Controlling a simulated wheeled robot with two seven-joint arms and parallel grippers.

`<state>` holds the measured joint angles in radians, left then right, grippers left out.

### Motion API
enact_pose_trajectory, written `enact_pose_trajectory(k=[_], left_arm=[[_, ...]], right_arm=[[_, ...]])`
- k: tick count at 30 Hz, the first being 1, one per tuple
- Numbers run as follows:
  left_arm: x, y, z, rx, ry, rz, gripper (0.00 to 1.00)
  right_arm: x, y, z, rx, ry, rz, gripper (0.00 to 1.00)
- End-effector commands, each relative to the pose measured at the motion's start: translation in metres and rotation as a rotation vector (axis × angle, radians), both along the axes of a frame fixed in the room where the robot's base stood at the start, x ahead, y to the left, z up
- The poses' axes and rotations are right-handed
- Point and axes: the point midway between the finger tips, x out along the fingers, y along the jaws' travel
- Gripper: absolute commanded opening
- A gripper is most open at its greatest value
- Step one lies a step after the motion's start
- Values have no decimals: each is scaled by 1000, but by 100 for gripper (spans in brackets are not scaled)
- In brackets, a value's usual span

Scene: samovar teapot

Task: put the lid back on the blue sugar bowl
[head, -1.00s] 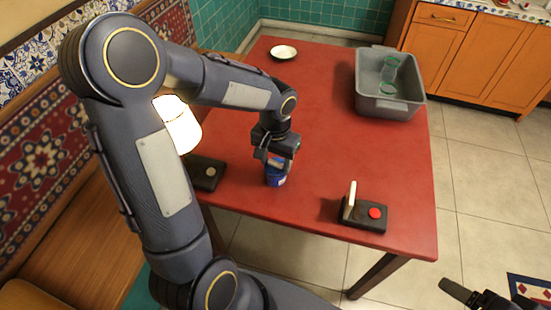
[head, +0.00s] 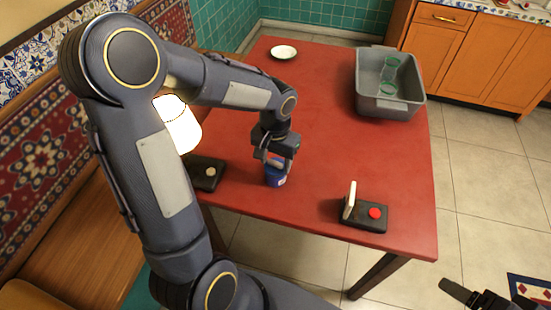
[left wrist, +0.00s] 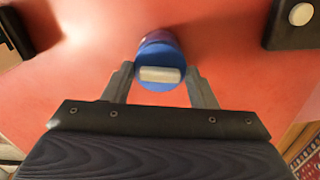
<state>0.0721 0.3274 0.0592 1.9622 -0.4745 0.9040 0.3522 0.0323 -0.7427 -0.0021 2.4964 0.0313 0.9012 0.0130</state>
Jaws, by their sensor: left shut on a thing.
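The blue sugar bowl (head: 275,181) stands upright near the front edge of the red table in the head view. My left gripper (head: 277,161) is directly above it, pointing down. In the left wrist view, the blue lid (left wrist: 160,86) with a pale bar-shaped knob lies between the two fingers of my left gripper (left wrist: 160,82), which is shut on it. The lid lines up with the bowl, whose darker side shows behind it. I cannot tell whether the lid is seated on the rim. My right gripper (head: 482,297) is partly in view at the bottom right, away from the table.
A black box with a pale button (head: 206,173) lies left of the bowl. A black box with a red button (head: 366,214) and upright white piece is to the right. A grey bin (head: 391,105) with green-rimmed glasses and a white dish (head: 283,52) are farther back. The table's middle is clear.

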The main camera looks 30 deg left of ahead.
Motion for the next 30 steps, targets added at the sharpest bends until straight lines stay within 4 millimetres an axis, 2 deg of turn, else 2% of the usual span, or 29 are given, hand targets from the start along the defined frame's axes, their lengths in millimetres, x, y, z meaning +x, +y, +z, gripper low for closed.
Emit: enact_pose_trajectory(k=[27,28,30], left_arm=[[0,0,-2,0,0,0,30],[0,0,-2,0,0,0,56],[0,0,-2,0,0,0,65]], right_arm=[[0,0,-2,0,0,0,76],[0,0,-2,0,0,0,76],[0,0,-2,0,0,0,76]])
